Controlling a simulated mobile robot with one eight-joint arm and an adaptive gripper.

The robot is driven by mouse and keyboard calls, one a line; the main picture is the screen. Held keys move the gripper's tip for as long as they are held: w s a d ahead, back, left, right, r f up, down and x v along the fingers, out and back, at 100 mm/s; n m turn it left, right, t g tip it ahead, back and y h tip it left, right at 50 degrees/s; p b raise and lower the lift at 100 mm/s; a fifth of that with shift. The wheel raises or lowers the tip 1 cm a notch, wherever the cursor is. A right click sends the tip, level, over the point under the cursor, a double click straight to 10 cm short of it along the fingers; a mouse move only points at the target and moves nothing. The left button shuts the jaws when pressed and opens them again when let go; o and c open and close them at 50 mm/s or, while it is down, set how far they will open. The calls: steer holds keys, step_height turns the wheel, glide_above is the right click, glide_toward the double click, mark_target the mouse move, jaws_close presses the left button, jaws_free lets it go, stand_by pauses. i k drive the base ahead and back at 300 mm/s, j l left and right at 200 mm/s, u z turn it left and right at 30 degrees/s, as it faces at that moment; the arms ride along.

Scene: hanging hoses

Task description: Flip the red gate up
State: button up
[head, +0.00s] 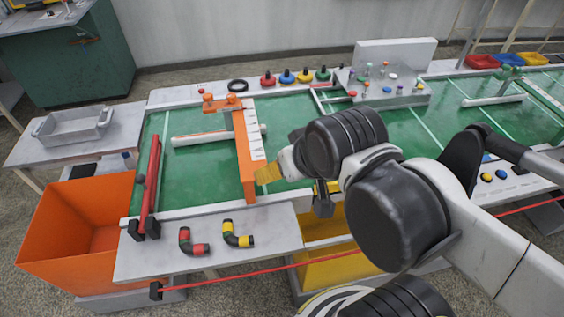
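The red gate (153,178) is a long red bar with dark parts at its near end, at the left end of the green conveyor bed (200,190). It runs from the back edge to the front edge and looks low across the bed, though its exact tilt is hard to tell. My gripper (269,174) is beside the orange bar (244,150), well to the right of the red gate and apart from it. My own arm covers much of the right side. The fingers are small and partly hidden, so their opening cannot be told.
An orange bin (75,225) stands left of the gate, a yellow bin (335,262) in front. A white pipe (205,139) lies on the bed. A red cord (240,273) crosses the front.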

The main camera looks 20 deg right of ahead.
mark_target(150, 186)
steer(key=i+j+u, duration=0.2)
steer(key=u, duration=0.45)
